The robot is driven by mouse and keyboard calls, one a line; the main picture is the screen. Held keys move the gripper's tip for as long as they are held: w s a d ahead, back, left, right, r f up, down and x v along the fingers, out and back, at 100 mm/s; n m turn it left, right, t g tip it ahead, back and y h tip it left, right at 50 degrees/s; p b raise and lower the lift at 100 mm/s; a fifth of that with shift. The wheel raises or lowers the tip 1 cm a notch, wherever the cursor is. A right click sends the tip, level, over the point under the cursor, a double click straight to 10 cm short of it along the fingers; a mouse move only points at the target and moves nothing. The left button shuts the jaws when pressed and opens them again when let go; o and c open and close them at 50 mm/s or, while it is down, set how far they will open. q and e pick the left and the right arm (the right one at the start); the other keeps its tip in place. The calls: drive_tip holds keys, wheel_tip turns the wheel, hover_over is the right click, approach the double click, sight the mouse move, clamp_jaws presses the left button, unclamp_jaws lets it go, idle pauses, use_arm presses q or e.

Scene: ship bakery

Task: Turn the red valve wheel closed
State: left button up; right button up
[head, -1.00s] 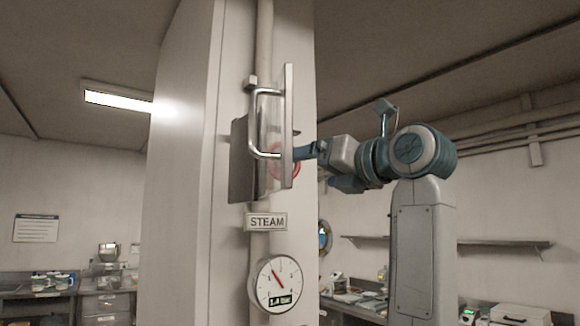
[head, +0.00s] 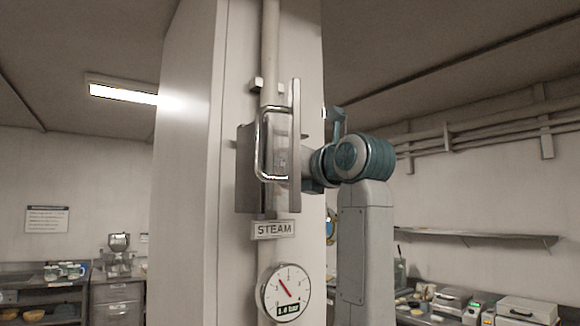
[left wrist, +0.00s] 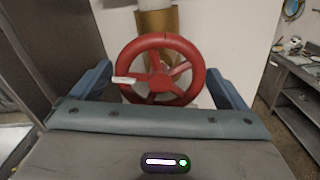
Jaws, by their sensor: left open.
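The red valve wheel (left wrist: 160,84) faces me in the left wrist view, with spokes, a white tag on its left rim and a brass fitting (left wrist: 157,22) behind its top. My left gripper (left wrist: 161,80) is open, with one blue finger on each side of the wheel. I cannot tell whether the fingers touch the rim. In the head view the wheel and my gripper are hidden behind a metal panel with a handle (head: 262,145). The pressure gauge (head: 285,293) hangs below a STEAM sign (head: 274,230); its digits are hard to read. My right gripper is in no view.
The handled metal panel (head: 295,190) stands out close to my arm. A vertical pipe (head: 270,50) runs up the white column (head: 190,170). A shelf (head: 470,234) and worktops with equipment stand at the right. A worktop also shows right of the wheel in the left wrist view.

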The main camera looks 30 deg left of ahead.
use_arm(q)
drive_tip(key=c, duration=1)
drive_tip(key=shift+o, duration=0.2)
drive_tip(key=m+b, duration=0.1)
drive_tip(key=m, duration=0.3)
drive_tip(key=shift+s, duration=0.15)
drive_tip(key=m+b, duration=0.1)
drive_tip(key=m, duration=0.2)
drive_tip(key=shift+a+r+m, duration=0.1)
drive_tip(key=shift+m, duration=0.2)
drive_tip(key=m+b, duration=0.1)
drive_tip(key=m, duration=0.4)
drive_tip(key=shift+s+r, duration=0.1)
drive_tip(key=shift+r+m+b, duration=0.1)
drive_tip(key=shift+m+b, duration=0.4)
drive_tip(key=shift+m, duration=1.1)
